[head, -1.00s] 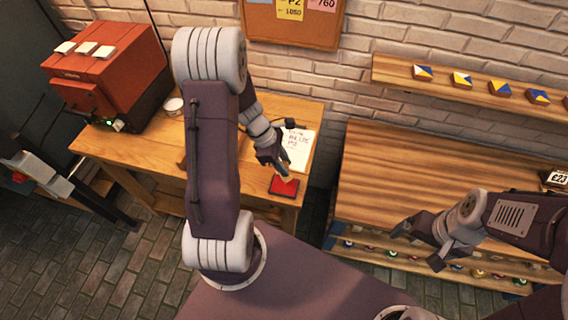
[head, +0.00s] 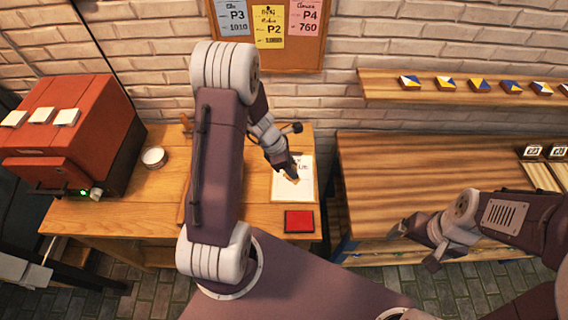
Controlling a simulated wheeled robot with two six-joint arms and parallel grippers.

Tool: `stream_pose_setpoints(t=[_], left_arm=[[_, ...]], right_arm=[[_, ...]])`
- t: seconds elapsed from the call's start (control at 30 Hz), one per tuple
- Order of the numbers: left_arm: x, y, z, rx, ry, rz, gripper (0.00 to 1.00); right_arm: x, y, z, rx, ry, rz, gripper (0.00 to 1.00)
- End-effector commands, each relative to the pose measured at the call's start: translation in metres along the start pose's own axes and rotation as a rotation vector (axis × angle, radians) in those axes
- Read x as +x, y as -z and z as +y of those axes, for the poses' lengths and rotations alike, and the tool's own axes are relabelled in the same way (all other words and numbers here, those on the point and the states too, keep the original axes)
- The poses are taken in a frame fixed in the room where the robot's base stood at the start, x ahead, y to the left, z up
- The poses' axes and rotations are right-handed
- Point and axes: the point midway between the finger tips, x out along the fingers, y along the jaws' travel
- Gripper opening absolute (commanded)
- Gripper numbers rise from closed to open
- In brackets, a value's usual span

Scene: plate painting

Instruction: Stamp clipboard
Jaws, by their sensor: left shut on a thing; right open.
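The clipboard (head: 303,187) with white paper lies on the wooden table, with some writing partly hidden by my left gripper. My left gripper (head: 291,172) is over the clipboard's paper, shut on a small stamp (head: 291,178), of which only a light wooden bit shows. I cannot tell whether the stamp touches the paper. The red ink pad (head: 299,221) lies in front of the clipboard, near the table's front edge. My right gripper (head: 413,244) is open and empty, in front of the right-hand table.
A red kiln-like box (head: 60,140) stands at the left of the table (head: 110,215), with a small white-rimmed cup (head: 153,156) beside it. The right-hand table (head: 410,180) is mostly clear. A shelf (head: 390,92) with small coloured tiles and a notice board (head: 270,62) are on the brick wall.

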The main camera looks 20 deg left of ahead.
Motion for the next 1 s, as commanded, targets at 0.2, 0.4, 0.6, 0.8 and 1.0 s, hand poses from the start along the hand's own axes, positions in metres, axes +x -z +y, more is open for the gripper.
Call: stream_pose_setpoints(t=[0.2, 0.4, 0.6, 0.8, 1.0], left_arm=[[0.011, 0.004, 0.000, 0.001, 0.000, 0.000, 0.03], [0.033, 0.014, 0.000, 0.002, 0.000, 0.000, 0.03], [0.054, 0.023, 0.000, 0.002, 0.000, 0.000, 0.03], [0.056, 0.024, 0.000, 0.002, -0.001, 0.000, 0.03], [0.055, 0.023, 0.000, 0.002, 0.000, 0.000, 0.03]], right_arm=[[0.011, -0.001, 0.000, 0.000, 0.000, 0.000, 0.92], [0.035, -0.004, 0.001, 0.000, 0.000, 0.000, 0.92], [0.057, -0.006, 0.001, 0.000, 0.000, 0.000, 0.92], [0.058, -0.006, 0.001, 0.000, 0.000, 0.000, 0.92], [0.058, -0.006, 0.001, 0.000, 0.000, 0.000, 0.92]])
